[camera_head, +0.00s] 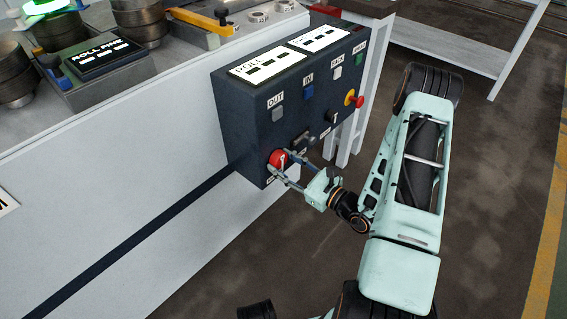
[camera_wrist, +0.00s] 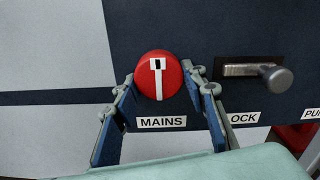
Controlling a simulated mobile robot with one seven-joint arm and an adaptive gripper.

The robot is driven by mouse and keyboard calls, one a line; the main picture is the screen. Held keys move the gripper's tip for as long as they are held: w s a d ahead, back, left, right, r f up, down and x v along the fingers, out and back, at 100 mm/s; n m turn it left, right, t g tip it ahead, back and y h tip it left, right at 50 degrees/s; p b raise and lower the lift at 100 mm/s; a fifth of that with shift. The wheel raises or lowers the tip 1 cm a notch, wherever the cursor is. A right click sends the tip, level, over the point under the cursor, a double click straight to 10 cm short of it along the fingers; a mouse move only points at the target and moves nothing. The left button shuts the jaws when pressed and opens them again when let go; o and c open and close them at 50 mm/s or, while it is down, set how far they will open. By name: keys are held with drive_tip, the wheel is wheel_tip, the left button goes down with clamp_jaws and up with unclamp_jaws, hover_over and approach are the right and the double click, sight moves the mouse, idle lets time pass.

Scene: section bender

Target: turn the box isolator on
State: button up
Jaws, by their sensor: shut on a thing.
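The box isolator is a round red knob (camera_head: 277,159) low on the front of the dark control box (camera_head: 238,125). In the wrist view the red knob (camera_wrist: 160,76) has a white bar standing nearly upright, with a black mark at its top, above a label reading MAINS (camera_wrist: 162,122). My gripper (camera_head: 286,170) reaches the knob from the right in the head view. In the wrist view my gripper (camera_wrist: 163,88) has one finger on each side of the knob, shut on it. The knob's lower sides are partly hidden by the fingertips.
A metal lever handle (camera_wrist: 272,78) labelled LOCK sits right of the knob. Above are grey, blue, white and green buttons, and a red emergency button with yellow (camera_head: 354,98). The white machine body (camera_head: 130,180) is left of the box. Open floor lies to the right.

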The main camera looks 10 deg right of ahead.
drive_tip(key=m+p, duration=0.2)
drive_tip(key=m, duration=0.1)
drive_tip(key=shift+r+m, duration=0.15)
drive_tip(key=shift+m, duration=0.15)
drive_tip(key=m+p, duration=0.3)
drive_tip(key=m, duration=0.2)
drive_tip(key=shift+s+a, duration=0.15)
drive_tip(key=m+p, duration=0.2)
drive_tip(key=m, duration=0.3)
drive_tip(key=shift+p, duration=0.35)
drive_tip(key=shift+s+a+m+p, duration=0.1)
drive_tip(key=shift+m+p, duration=0.65)
drive_tip(key=shift+m, duration=1.45)
drive_tip(key=o, duration=1.2)
drive_tip(key=shift+c, duration=0.2)
